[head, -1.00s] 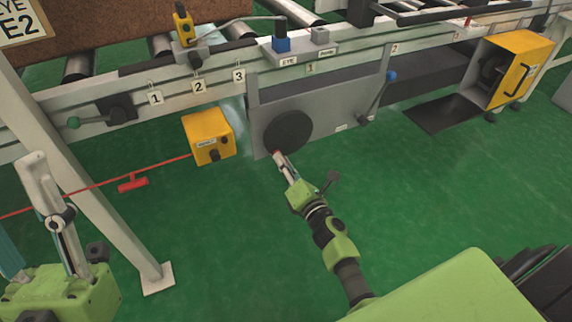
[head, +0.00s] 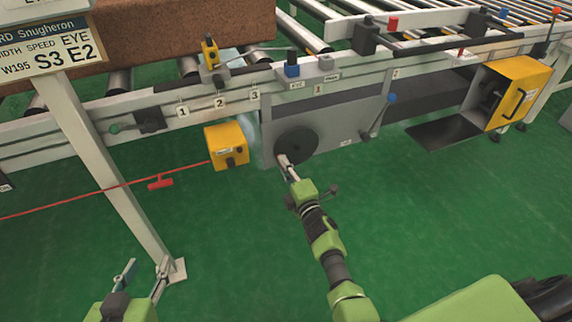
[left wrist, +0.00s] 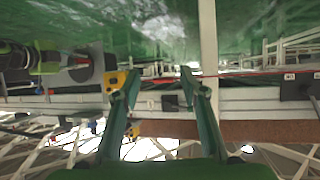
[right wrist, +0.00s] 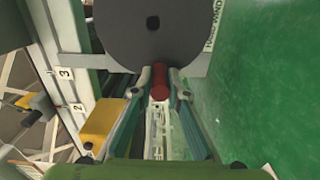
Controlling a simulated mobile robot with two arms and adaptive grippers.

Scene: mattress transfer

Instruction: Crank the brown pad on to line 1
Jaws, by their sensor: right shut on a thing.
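The brown pad (head: 180,35) lies on the rollers at the upper left of the head view, its right end near the yellow sensor (head: 210,52). The dark round crank wheel (head: 295,146) is on the grey box at the conveyor's side; it also fills the top of the right wrist view (right wrist: 158,25). My right gripper (head: 286,163) is shut on the wheel's red crank handle (right wrist: 160,92), low on the wheel; the fingers partly hide it. My left gripper (head: 143,272) is open and empty, low at the left, apart from everything.
A yellow box (head: 227,146) stands close left of the wheel. A red cord (head: 100,190) with a red tag (head: 160,182) runs left from it. A white post (head: 110,170) carries an order sign (head: 45,45). A yellow cabinet (head: 515,90) is at right. Green floor in front is clear.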

